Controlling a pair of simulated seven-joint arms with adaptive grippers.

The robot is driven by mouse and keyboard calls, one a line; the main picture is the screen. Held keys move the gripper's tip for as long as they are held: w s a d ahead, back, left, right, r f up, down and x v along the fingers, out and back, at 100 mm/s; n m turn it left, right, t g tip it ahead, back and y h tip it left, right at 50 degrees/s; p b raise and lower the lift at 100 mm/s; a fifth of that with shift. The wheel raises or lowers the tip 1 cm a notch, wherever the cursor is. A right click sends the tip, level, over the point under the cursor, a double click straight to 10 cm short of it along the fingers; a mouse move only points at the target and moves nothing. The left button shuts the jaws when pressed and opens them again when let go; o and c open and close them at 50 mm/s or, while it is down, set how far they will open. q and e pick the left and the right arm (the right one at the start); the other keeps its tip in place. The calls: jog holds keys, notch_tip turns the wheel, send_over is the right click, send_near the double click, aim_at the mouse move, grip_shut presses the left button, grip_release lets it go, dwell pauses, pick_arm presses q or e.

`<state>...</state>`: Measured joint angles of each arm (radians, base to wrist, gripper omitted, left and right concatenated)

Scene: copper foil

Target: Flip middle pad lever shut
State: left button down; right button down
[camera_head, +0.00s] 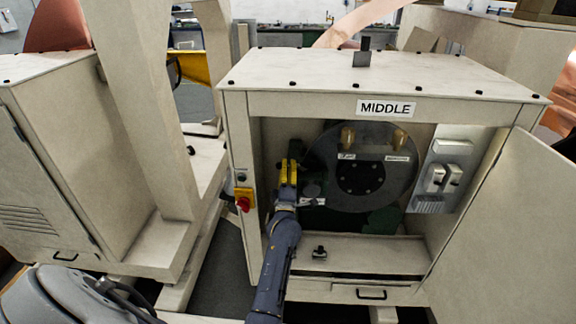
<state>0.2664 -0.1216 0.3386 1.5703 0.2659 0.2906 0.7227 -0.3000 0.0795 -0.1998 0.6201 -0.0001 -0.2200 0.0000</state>
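The cabinet labelled MIDDLE (384,108) stands open in front of me, with a large dark disc (400,180) inside. My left gripper (288,172) reaches into the left part of the opening. Its two yellow-tipped fingers point up, side by side with hardly a gap, just left of the disc. I see nothing held between them. A small pale part (311,190) lies right of the gripper, partly covered. I cannot tell which part is the pad lever; it may be hidden by the gripper or too small to make out. My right gripper is not in view.
A red knob on a yellow box (244,200) sits on the cabinet's left post. The open door (505,235) stands at the right. White switch boxes (442,178) are on the inner right wall. A small black fitting (319,253) is on the lower ledge. Another cabinet (60,150) stands left.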

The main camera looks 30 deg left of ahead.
pick_arm(q)
jog(key=shift+s+a+f, duration=0.1)
jog(key=shift+s+a, duration=0.1)
jog(key=shift+a, duration=0.1)
jog(key=c, duration=1.6)
grip_release()
jog(key=shift+s+a, duration=0.1)
jog(key=o, duration=0.4)
jog(key=shift+d, duration=0.2)
jog(key=shift+c, duration=0.2)
jog(key=v, duration=1.1)
jog(key=shift+s+d, duration=0.25)
jog(key=shift+s, duration=0.1)
jog(key=shift+o, duration=0.2)
jog(key=shift+f, duration=0.1)
